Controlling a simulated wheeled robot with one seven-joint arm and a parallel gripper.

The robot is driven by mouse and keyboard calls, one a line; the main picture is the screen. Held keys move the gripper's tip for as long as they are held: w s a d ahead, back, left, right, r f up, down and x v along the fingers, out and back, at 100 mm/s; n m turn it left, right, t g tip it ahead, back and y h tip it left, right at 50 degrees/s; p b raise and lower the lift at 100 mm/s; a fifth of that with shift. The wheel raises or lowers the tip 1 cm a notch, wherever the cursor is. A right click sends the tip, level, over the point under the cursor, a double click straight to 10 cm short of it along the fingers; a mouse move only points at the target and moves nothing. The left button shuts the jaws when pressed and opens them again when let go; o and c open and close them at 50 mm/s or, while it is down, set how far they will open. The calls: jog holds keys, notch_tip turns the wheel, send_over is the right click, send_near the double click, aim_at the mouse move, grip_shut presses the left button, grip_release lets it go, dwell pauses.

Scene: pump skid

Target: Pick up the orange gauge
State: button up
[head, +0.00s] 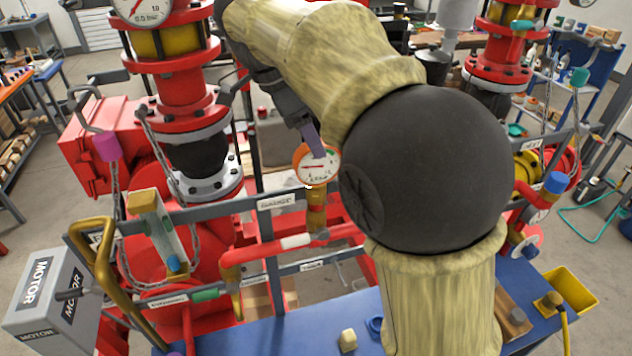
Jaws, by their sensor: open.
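The orange gauge (302,157) has an orange rim and a white dial with a red needle. It stands upright on a brass fitting (316,196) above the red pipe, near the middle of the head view. My gripper (312,140) is at the gauge's upper front, with a purple-grey finger overlapping the top of the dial. My jaws are open. My arm covers the area to the right, and the far finger is hidden, so I cannot tell whether the gripper touches the gauge.
Red pump columns (184,80) stand behind at the left. Grey label rails (275,203) and a red pipe (345,231) run close below the gauge. A brass handle (103,262) rises at the left. A blue bench (305,318) with small loose parts lies in front.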

jog(key=shift+d+f, duration=0.15)
jog(key=shift+f, duration=0.15)
jog(key=shift+a+p+x, duration=0.1)
jog(key=shift+p+x, duration=0.45)
jog(key=shift+x, duration=0.75)
jog(key=shift+a+p+x, duration=0.15)
jog(key=shift+p+x, duration=0.35)
jog(key=shift+x, duration=0.85)
jog(key=shift+w, duration=0.2)
jog(key=shift+s, duration=0.2)
jog(key=shift+w, duration=0.15)
jog(key=c, duration=1.2)
jog(key=shift+r, duration=0.1)
